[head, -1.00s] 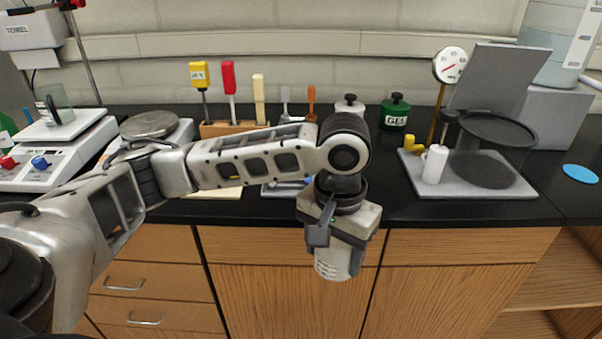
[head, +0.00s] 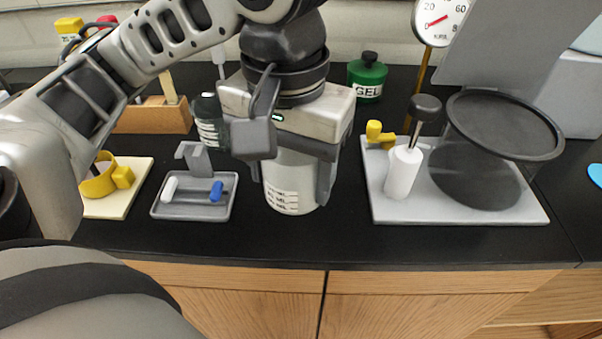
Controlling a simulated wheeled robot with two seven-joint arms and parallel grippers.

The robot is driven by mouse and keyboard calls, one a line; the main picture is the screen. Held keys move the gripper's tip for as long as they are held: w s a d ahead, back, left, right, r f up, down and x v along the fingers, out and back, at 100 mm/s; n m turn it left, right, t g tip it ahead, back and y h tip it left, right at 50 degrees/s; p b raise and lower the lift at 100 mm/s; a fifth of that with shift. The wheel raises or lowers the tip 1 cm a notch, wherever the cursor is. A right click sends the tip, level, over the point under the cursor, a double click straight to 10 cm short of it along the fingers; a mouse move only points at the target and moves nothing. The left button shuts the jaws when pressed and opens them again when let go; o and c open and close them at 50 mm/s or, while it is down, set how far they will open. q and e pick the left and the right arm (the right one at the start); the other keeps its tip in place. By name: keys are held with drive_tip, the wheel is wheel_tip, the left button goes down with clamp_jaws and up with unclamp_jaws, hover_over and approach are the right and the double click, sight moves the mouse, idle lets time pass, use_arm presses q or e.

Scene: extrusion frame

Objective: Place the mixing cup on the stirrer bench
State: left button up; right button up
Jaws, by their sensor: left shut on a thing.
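My left gripper (head: 290,160) is shut on the mixing cup (head: 290,190), a whitish cup with graduation marks. The cup is upright, with its upper part hidden by the gripper. Its base is over the black counter (head: 300,240), between a small grey tray and a grey stand; I cannot tell whether it touches the counter. No label shows which part is the stirrer bench. My right gripper is not in view.
The grey tray (head: 168,208) left of the cup holds a white and a blue bar. A cream board (head: 140,175) with a yellow ring lies further left. Right stands the grey stand (head: 400,212) with a white bottle and dark round plate. A green GEL jar (head: 366,80) is behind.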

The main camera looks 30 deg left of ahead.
sight(291, 158)
use_arm(q)
drive_tip(key=w+a, duration=0.1)
drive_tip(key=w+f, duration=0.1)
drive_tip(key=w+a+f, duration=0.1)
drive_tip(key=shift+w+a+f+b, duration=0.2)
drive_tip(key=shift+w+a+b, duration=0.1)
drive_tip(key=shift+w+b, duration=0.1)
drive_tip(key=w+f, duration=0.1)
drive_tip(key=w+a+f+b, duration=0.1)
drive_tip(key=w+f, duration=0.1)
drive_tip(key=f, duration=0.1)
drive_tip(key=shift+a+b, duration=0.4)
drive_tip(key=shift+w+a+f, duration=0.2)
drive_tip(key=shift+w+f, duration=0.15)
drive_tip(key=shift+f, duration=0.05)
drive_tip(key=shift+w+a+f, duration=0.1)
drive_tip(key=shift+w+f, duration=0.05)
drive_tip(key=shift+f, duration=0.1)
wheel_tip(291, 158, down, 3)
drive_tip(key=shift+w+a+f+b, duration=0.15)
drive_tip(key=shift+b, duration=0.2)
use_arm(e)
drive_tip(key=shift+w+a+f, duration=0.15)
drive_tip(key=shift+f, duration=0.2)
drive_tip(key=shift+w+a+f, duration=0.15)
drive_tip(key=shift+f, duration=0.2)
use_arm(q)
drive_tip(key=shift+f, duration=0.1)
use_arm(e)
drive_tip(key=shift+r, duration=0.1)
